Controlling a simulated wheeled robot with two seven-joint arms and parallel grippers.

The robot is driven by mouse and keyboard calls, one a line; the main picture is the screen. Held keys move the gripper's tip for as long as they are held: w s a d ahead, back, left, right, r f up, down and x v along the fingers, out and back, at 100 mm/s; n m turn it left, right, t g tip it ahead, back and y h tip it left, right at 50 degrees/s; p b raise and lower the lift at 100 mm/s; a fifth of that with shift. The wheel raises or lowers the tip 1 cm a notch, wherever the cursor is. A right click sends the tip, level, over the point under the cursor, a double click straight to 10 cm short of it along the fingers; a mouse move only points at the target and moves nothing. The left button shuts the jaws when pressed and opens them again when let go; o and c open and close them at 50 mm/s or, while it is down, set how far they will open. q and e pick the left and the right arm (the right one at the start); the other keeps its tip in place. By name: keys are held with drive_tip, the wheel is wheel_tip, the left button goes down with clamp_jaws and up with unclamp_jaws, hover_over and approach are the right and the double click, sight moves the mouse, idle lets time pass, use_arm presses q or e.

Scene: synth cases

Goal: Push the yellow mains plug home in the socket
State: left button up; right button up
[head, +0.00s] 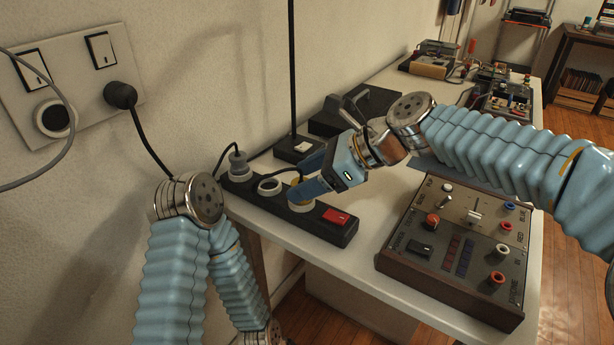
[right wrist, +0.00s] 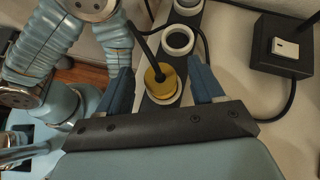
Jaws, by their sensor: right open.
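The yellow mains plug (right wrist: 161,75) stands at a white-ringed socket of the black power strip (head: 262,203), with a black cord rising from it. In the right wrist view the socket's pale rim shows around its near side; I cannot tell how deep the plug sits. In the head view my fingers mostly hide it. My right gripper (right wrist: 162,88) is open, with one blue finger on each side of the plug and gaps between. It also shows over the strip in the head view (head: 306,177). My left gripper is out of view; only my left arm shows.
The strip has a grey plug (head: 238,163) in its far socket, an empty socket (head: 270,186) and a red switch (head: 336,216) at the near end. A control box (head: 455,250) stands to the right. A wall socket plate (head: 75,85) is at left. Black boxes lie behind.

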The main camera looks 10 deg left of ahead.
drive_tip(key=v, duration=1.3)
drive_tip(key=shift+d+r+p, duration=0.3)
drive_tip(key=shift+p, duration=0.15)
